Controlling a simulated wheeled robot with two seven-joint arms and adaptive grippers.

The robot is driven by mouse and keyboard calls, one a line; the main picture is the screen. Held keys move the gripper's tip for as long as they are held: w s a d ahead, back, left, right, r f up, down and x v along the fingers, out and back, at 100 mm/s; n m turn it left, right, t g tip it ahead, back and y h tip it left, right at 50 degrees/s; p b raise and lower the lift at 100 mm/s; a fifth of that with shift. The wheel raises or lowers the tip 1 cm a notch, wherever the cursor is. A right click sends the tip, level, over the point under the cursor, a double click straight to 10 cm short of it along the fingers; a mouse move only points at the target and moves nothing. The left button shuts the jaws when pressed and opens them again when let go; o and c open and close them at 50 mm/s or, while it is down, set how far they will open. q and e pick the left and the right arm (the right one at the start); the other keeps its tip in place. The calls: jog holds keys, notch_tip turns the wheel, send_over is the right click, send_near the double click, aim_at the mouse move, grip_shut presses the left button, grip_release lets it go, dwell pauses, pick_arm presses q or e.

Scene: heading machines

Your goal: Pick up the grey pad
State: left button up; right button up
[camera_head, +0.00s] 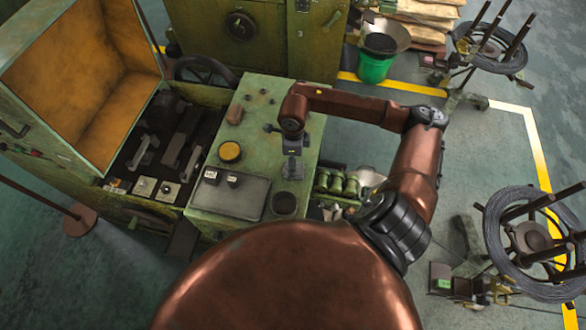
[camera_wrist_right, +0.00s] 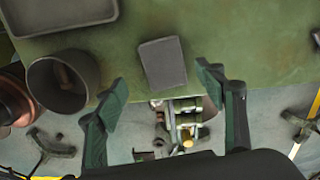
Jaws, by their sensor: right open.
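The grey pad (camera_wrist_right: 162,63) is a small dark grey rectangle lying flat on the green cabinet top near its edge, in the right wrist view. My right gripper (camera_wrist_right: 164,88) is open there, one finger to each side of the pad's near end, and the pad appears just beyond the fingertips. Nothing is held between them. In the head view my right gripper (camera_head: 292,168) hangs over the cabinet top from the brown arm, and I cannot separate the pad from it there. My left gripper is not in view.
A dark cup (camera_head: 284,203) and a grey tray (camera_head: 231,195) stand on the green cabinet top (camera_head: 262,112), near the gripper. A yellow round lid (camera_head: 230,151) lies farther left. Green cylinders (camera_head: 337,184) sit below the cabinet's right edge. The floor at right holds wire coils.

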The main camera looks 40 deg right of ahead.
jog(key=f+p, duration=0.1)
jog(key=f, duration=0.1)
jog(key=w+f, duration=0.1)
jog(key=f, duration=0.1)
jog(key=shift+f+p, duration=0.2)
jog(key=shift+p, duration=0.2)
jog(key=shift+f, duration=0.35)
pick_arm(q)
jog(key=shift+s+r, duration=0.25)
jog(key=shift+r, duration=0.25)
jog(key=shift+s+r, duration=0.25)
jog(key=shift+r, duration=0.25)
pick_arm(e)
jog(key=c, duration=1.2)
jog(key=shift+r, duration=0.1)
jog(key=shift+c, duration=0.2)
